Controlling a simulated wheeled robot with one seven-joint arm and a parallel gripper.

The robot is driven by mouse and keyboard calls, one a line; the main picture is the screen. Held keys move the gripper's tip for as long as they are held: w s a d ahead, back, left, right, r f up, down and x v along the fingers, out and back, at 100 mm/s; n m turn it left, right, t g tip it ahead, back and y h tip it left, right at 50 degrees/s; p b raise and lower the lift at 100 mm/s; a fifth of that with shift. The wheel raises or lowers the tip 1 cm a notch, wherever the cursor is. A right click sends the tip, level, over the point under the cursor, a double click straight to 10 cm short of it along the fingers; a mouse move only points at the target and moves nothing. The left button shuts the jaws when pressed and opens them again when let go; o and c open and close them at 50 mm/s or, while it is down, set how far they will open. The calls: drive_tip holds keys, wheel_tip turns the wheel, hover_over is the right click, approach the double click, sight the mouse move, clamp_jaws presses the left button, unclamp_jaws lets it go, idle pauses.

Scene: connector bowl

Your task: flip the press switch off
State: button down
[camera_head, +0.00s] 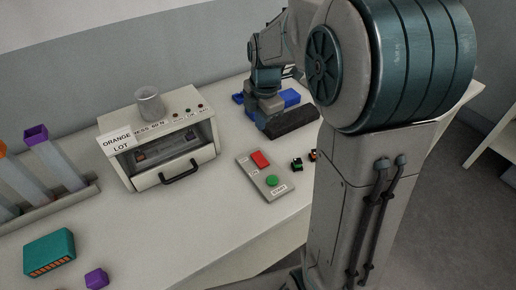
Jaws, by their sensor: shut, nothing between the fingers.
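A grey control panel (262,185) lies on the table, in front and to the right of the press. The switch's position is too small to tell. The white press box (172,140) has a dark window, a black handle and small lights on top. My gripper (262,121) is shut and empty, beyond the panel near a dark block. Its fingertips are hard to make out, and it appears apart from the switch.
The dark block (292,121), blue pieces (290,97) and small connectors (297,164) lie right. A teal box (49,252) and purple piece (97,278) lie front left. My arm hides the table's right side.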

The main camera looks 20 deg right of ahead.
sight(257, 156)
drive_tip(key=f, duration=0.4)
drive_tip(key=w+f+p, duration=0.1)
drive_tip(key=f, duration=0.7)
drive_tip(key=shift+w+a+f, duration=0.2)
drive_tip(key=shift+w+f, duration=0.05)
drive_tip(key=shift+f, duration=0.05)
drive_tip(key=shift+w+a+f+g, duration=0.1)
drive_tip(key=shift+f+g, duration=0.1)
drive_tip(key=shift+g, duration=0.1)
drive_tip(key=shift+s, duration=0.2)
drive_tip(key=shift+s+d+r, duration=0.2)
drive_tip(key=shift+s+d, duration=0.1)
drive_tip(key=shift+s, duration=0.3)
